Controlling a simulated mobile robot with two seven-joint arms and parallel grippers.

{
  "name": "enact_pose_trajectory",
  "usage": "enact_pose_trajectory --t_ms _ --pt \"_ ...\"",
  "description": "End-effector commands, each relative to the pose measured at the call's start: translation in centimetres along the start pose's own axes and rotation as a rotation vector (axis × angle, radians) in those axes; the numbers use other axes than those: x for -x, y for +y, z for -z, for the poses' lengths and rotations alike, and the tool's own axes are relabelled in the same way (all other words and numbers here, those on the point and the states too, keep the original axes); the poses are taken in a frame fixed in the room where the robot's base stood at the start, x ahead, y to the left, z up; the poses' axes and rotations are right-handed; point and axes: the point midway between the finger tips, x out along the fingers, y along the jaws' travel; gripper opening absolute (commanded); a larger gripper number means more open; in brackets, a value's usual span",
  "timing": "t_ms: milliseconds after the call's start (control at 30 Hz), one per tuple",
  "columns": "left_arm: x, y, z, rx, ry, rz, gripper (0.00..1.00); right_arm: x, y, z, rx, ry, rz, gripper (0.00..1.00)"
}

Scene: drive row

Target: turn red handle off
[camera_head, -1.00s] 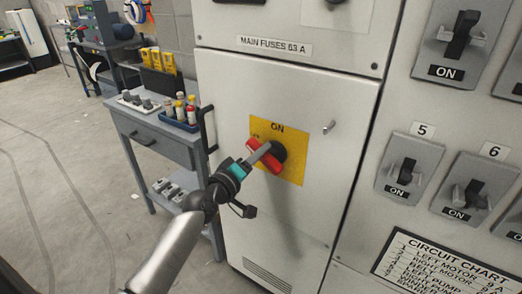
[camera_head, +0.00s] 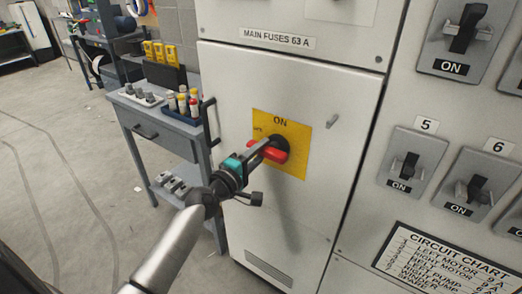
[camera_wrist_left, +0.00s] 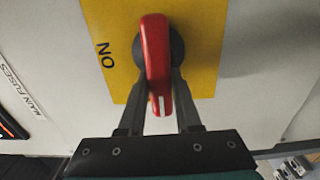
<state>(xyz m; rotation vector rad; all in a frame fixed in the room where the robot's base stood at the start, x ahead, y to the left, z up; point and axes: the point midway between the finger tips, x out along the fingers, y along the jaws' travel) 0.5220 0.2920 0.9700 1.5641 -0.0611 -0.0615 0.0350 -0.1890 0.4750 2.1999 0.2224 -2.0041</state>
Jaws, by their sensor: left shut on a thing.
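The red handle (camera_head: 277,156) sits on a dark round hub on a yellow plate (camera_head: 298,168) marked ON, on the grey cabinet door. It lies close to level in the head view, partly hidden by my left gripper (camera_head: 265,147). In the left wrist view the red handle (camera_wrist_left: 156,48) stands between the two fingers, which close on its sides. The wrist picture is turned, so the ON mark reads sideways on the yellow plate (camera_wrist_left: 204,50). My right gripper is not in view.
Switches 5 (camera_head: 408,166) and 6 (camera_head: 474,189) are on the panel at right, above a circuit chart (camera_head: 440,262). A workbench (camera_head: 158,135) with bottles and tools stands left of the cabinet. A small latch (camera_head: 332,121) is right of the plate. Open floor lies at left.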

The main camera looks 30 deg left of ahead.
Motion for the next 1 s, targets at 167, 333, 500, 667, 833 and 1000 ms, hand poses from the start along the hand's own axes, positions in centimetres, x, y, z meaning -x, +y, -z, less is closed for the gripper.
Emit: enact_pose_trajectory --t_ms 167,333,500,667,833,1000 --pt "-0.01 0.02 0.04 0.015 0.001 -0.002 0.00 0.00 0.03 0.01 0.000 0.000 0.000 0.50" --pt "-0.01 0.01 0.03 0.016 0.001 -0.002 0.00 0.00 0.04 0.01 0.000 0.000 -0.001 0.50" --pt "-0.01 0.00 0.01 0.015 0.001 -0.001 0.47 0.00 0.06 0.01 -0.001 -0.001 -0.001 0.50" --pt "-0.01 -0.01 0.00 0.012 0.000 -0.001 0.62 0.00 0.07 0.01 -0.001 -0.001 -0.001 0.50" --pt "0.00 -0.01 -0.01 0.010 0.000 0.000 0.62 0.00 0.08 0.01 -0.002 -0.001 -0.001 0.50" --pt "0.48 -0.04 0.00 0.009 0.000 0.000 0.62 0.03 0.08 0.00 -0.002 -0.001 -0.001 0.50"
